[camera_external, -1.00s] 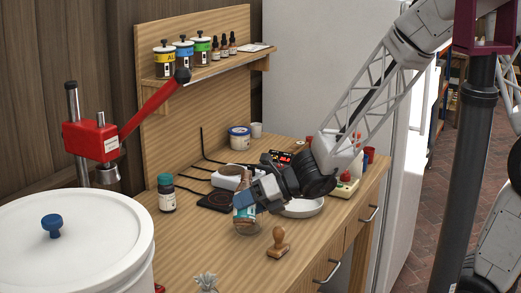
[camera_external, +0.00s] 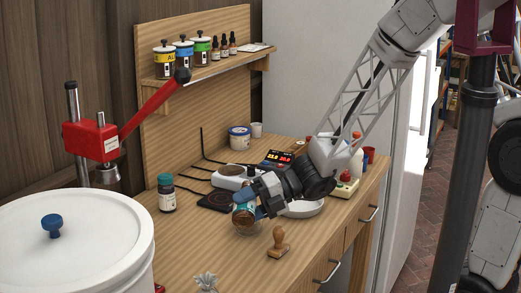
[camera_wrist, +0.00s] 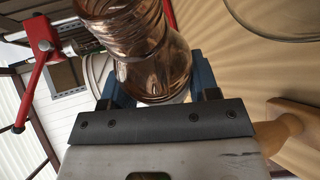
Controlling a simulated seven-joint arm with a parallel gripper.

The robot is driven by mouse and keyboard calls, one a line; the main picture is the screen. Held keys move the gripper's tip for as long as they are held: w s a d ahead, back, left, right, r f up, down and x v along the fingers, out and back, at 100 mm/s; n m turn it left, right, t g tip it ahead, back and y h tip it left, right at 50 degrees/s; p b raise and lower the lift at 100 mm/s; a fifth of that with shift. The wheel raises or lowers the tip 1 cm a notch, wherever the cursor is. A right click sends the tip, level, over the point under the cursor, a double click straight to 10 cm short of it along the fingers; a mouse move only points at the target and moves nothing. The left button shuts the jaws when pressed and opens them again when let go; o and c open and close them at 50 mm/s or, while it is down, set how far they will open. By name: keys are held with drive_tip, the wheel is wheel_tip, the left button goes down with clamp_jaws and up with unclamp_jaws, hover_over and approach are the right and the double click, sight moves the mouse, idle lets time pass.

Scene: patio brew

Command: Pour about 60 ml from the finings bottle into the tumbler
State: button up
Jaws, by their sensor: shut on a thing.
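My gripper (camera_external: 262,207) is shut on a glass bottle (camera_external: 241,216), which I take for the finings bottle. In the external view the bottle looks tilted just above the bench. In the wrist view the bottle (camera_wrist: 135,35) shows as clear glass with a brown tint, between the blue fingers of my gripper (camera_wrist: 160,88). Its mouth and liquid level cannot be made out. A clear round glass rim (camera_wrist: 285,38) lies partly in the wrist view at the top right, apart from the bottle; it may be the tumbler. I cannot tell whether liquid is flowing.
A wooden stamp (camera_external: 279,243) stands in front of my gripper. A white dish (camera_external: 305,208) is just behind it. A white lidded bucket (camera_external: 95,235) fills the front left.

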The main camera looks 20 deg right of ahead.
drive_tip(key=shift+w+d+g, duration=0.1)
drive_tip(key=shift+w+g, duration=0.15)
drive_tip(key=shift+g, duration=0.05)
drive_tip(key=shift+r+m+y, duration=0.4)
drive_tip(key=shift+r+m, duration=0.05)
drive_tip(key=shift+m, duration=0.25)
drive_tip(key=shift+s+r, duration=0.2)
drive_tip(key=shift+s, duration=0.35)
idle(0.5)
drive_tip(key=shift+r+m+g+y, duration=0.4)
drive_tip(key=shift+r+m, duration=0.05)
drive_tip(key=shift+m, duration=0.15)
idle(1.4)
drive_tip(key=shift+f, duration=0.1)
drive_tip(key=shift+s+f+n+t+h, duration=0.2)
drive_tip(key=shift+f+n+t+h, duration=0.45)
drive_tip(key=shift+f+n, duration=0.5)
drive_tip(key=shift+s+r+n, duration=0.1)
drive_tip(key=shift+n, duration=0.15)
drive_tip(key=shift+s+a+h, duration=0.15)
drive_tip(key=shift+a+h, duration=0.05)
drive_tip(key=shift+h, duration=0.05)
